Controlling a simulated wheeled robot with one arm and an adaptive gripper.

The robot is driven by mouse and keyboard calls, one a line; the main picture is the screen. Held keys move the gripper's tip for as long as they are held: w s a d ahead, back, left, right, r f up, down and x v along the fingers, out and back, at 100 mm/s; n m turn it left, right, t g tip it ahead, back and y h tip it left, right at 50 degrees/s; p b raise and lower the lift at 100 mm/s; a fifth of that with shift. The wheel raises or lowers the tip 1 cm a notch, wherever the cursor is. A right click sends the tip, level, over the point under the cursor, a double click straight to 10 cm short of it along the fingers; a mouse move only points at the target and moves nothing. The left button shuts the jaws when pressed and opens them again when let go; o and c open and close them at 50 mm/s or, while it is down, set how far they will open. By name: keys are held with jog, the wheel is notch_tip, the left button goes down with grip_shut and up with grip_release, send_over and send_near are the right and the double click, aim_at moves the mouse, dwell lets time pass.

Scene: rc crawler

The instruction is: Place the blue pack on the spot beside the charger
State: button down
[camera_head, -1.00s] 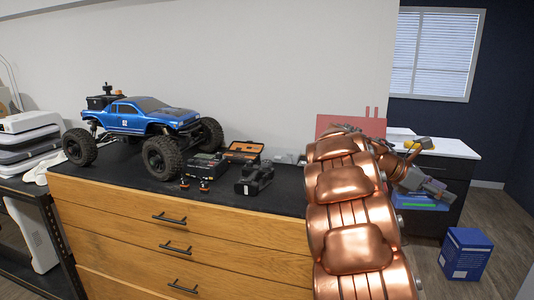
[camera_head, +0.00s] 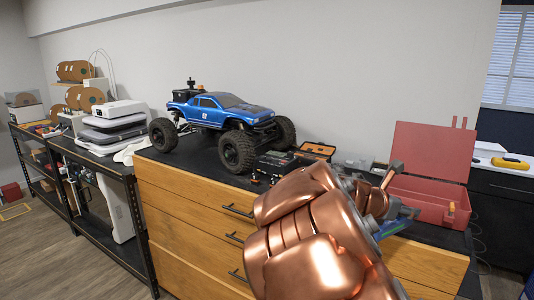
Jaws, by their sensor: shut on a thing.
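The blue pack (camera_head: 391,229), with a green edge, shows only in part beyond my copper-coloured arm. My gripper (camera_head: 404,213) is shut on it, in front of the red case at the right end of the worktop; the arm hides much of the gripper. A low black boxy device (camera_head: 273,163), which looks like the charger, sits on the black worktop right of the truck's front wheel. The pack is to the right of it, clearly apart. My arm covers the worktop just right of the device, so I cannot see a marked spot there.
A blue truck (camera_head: 222,111) with big tyres stands on the worktop (camera_head: 190,160). A small open black case with orange lining (camera_head: 315,150) lies behind the device. An open red case (camera_head: 430,195) stands at the right. A shelf with printers and spools is at left.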

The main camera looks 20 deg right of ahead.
jog(key=w+a+f+n+t+y, duration=0.2)
jog(key=w+a+n+t+y, duration=0.3)
jog(key=w+a, duration=0.9)
jog(key=w+a+f+n+t+y, duration=0.3)
jog(key=w+a+n+t+y, duration=0.3)
jog(key=w+a, duration=0.8)
jog(key=a+n+y, duration=0.2)
jog(key=a+n, duration=0.2)
jog(key=shift+w+a+n, duration=0.2)
jog(key=shift+w+n, duration=0.1)
jog(key=shift+n, duration=0.1)
jog(key=shift+d+f, duration=0.1)
jog(key=shift+f, duration=0.05)
